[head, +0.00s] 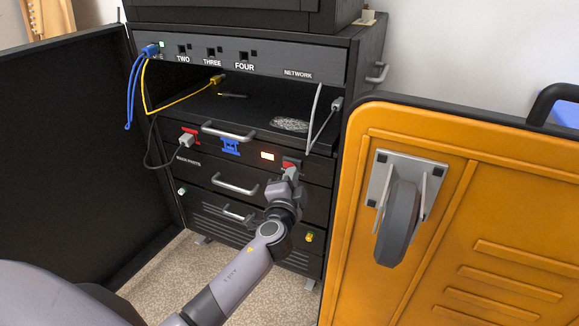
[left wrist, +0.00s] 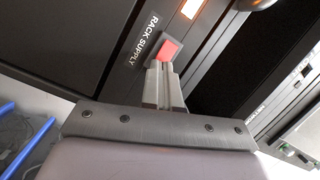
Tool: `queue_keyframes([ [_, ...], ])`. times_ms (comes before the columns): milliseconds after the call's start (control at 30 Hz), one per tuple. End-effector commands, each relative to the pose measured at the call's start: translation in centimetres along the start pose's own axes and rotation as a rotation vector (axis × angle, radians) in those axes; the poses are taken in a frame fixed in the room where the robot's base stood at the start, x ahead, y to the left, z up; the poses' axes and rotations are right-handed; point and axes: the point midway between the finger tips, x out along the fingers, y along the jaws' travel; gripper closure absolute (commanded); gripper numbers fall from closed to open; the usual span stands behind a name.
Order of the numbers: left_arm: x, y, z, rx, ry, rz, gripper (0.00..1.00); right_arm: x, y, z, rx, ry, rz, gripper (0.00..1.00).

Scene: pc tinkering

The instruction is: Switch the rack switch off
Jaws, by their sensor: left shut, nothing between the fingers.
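The rack switch (head: 288,168) is a small red switch on the right part of a black rack panel. In the left wrist view the red switch (left wrist: 169,49) sits beside the label "RACK SUPPLY" (left wrist: 143,40). An orange-white light (head: 267,156) is lit to the left of the switch. My left gripper (head: 287,176) is shut and empty, with its fingertips at the lower edge of the switch. In the left wrist view the fingertips (left wrist: 163,66) are right by the red face; I cannot tell whether they touch. My right gripper is not in view.
The black rack (head: 345,80) stands with a dark door (head: 70,140) open at left. A yellow case (head: 480,200) with a wheel stands close at right. Blue (head: 131,95) and yellow (head: 180,101) cables hang from the network panel. Drawer handles (head: 235,184) stick out nearby.

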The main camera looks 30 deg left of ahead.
Motion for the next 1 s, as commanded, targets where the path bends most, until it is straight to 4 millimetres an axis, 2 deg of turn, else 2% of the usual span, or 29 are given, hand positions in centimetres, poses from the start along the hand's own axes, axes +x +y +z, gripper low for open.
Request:
queue_keyframes([
  [1000, 0.67, 0.07, -0.11, -0.001, -0.001, -0.001, 1.0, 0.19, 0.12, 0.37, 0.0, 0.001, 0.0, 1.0],
])
